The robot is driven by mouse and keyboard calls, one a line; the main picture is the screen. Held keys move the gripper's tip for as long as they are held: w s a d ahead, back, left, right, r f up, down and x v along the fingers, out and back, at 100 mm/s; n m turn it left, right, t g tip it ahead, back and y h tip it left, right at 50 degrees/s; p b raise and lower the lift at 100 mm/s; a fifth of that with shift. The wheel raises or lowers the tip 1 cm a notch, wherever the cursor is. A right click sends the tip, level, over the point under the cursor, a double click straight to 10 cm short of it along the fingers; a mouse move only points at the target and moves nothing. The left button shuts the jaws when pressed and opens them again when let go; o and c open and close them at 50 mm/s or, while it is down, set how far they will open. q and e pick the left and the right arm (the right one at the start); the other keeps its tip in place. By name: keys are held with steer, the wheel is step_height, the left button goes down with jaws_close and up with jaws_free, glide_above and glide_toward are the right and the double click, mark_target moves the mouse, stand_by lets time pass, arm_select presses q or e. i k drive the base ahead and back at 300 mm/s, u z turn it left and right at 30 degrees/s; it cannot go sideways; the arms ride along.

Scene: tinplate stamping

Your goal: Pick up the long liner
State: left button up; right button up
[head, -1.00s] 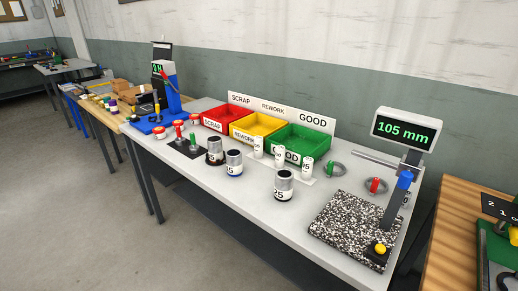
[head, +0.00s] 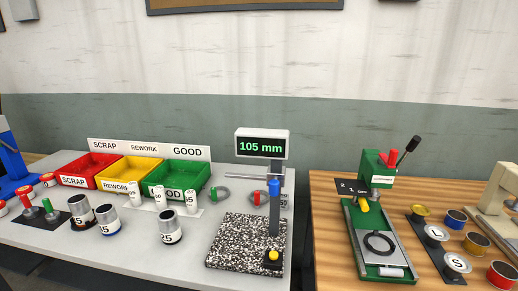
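On the wooden bench at the right, a dark strip (head: 428,257) carries two round pieces with light tops. One is marked L (head: 434,234) and the other, nearer the front, is marked S (head: 457,264). Neither of my grippers is in view.
A green press (head: 378,240) stands left of the strip. Several coloured tins, including a blue one (head: 455,219), stand right of it. The grey table (head: 120,262) holds a speckled gauge plate (head: 238,240), bins and cans. A gap separates table and bench.

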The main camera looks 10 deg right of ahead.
mark_target(134, 190)
steer(key=k, duration=0.6)
steer(key=u, duration=0.55)
steer(key=i, duration=1)
steer(key=z, duration=0.1)
